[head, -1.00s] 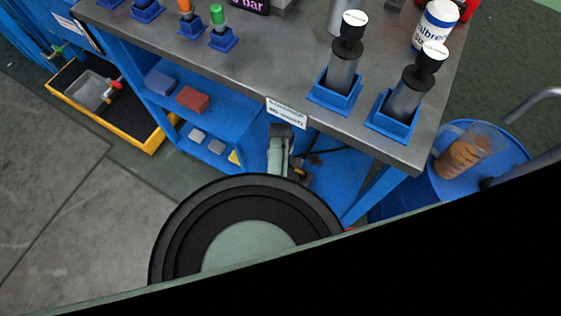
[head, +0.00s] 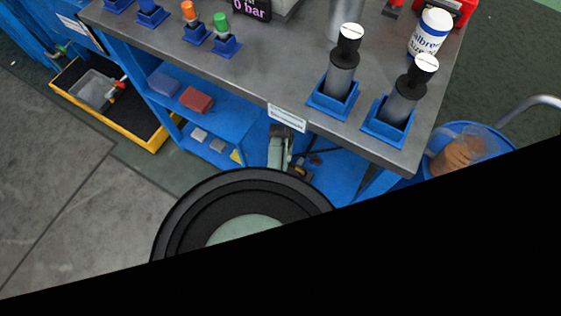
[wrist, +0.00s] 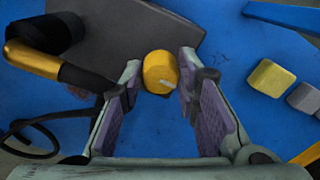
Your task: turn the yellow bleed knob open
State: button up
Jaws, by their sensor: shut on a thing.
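The yellow bleed knob (wrist: 160,71) shows in the wrist view at the upper middle, a round yellow cap with a small pale mark on its lower right. It sits at the edge of a dark grey block (wrist: 140,30). My gripper (wrist: 160,79) has one finger on each side of the knob and is shut on it. The purple-grey finger pads splay wider towards the palm. In the head view my arm reaches under the workbench top, and the knob cannot be made out clearly there.
A black and brass cylinder part (wrist: 32,59) and a dark hose (wrist: 30,130) lie left of the knob. A yellowish block (wrist: 270,78) and a grey block (wrist: 305,98) sit right on the blue shelf. The grey bench top (head: 290,70) overhangs my arm.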

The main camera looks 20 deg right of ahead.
jog(key=m, duration=0.5)
jog(key=shift+m+p, duration=0.3)
jog(key=shift+p, duration=0.1)
jog(key=m, duration=0.5)
jog(key=shift+m+p, duration=0.3)
jog(key=shift+p, duration=0.05)
jog(key=o, duration=1.2)
jog(key=shift+w, duration=0.1)
jog(key=shift+c, duration=0.2)
notch_tip(320, 180, up, 12)
